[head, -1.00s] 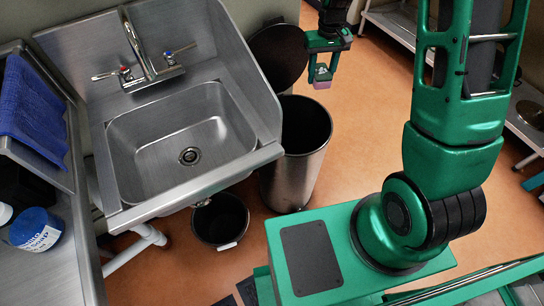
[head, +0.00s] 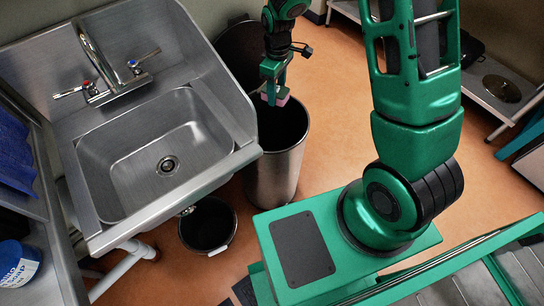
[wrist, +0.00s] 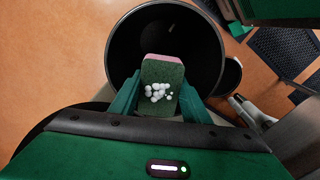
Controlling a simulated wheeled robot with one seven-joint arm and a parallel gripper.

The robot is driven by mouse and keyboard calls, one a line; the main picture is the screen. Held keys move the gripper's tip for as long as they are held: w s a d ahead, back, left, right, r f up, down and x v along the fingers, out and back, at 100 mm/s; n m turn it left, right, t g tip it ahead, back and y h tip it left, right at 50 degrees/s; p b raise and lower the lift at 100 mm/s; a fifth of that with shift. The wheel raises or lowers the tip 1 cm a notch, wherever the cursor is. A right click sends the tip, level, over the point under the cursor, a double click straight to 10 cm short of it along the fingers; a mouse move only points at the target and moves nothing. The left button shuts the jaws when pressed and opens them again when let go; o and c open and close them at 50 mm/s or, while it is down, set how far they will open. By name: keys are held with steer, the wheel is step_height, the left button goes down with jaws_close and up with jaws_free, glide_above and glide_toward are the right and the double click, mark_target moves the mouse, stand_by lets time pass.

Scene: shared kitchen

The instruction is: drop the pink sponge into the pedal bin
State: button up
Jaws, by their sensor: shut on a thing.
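The pink sponge (head: 281,96) is held in my gripper (head: 272,98). In the wrist view the sponge (wrist: 163,72) shows a dark green scouring face with white foam and a pink edge, between the two green fingers (wrist: 158,97). My gripper is shut on it. The pedal bin (head: 276,169) is a tall metal bin beside the sink, with its dark round lid raised behind. In the wrist view the bin's dark open mouth (wrist: 209,45) lies beneath the sponge. The sponge appears above the opening; its exact height over the rim is hard to tell.
A steel sink (head: 156,160) stands left of the bin. A smaller black bucket (head: 208,226) sits on the floor in front of it. A low metal shelf (head: 499,87) is at the right. The orange floor (head: 333,120) right of the bin is clear.

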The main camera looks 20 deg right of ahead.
steer(key=shift+s+a+f+n, duration=0.25)
steer(key=shift+f+n, duration=0.15)
steer(key=shift+f, duration=2.85)
steer(key=o, duration=1.3)
steer(key=shift+o, duration=0.2)
step_height(320, 180, up, 10)
steer(key=shift+w+r, duration=0.1)
steer(key=shift+r, duration=0.3)
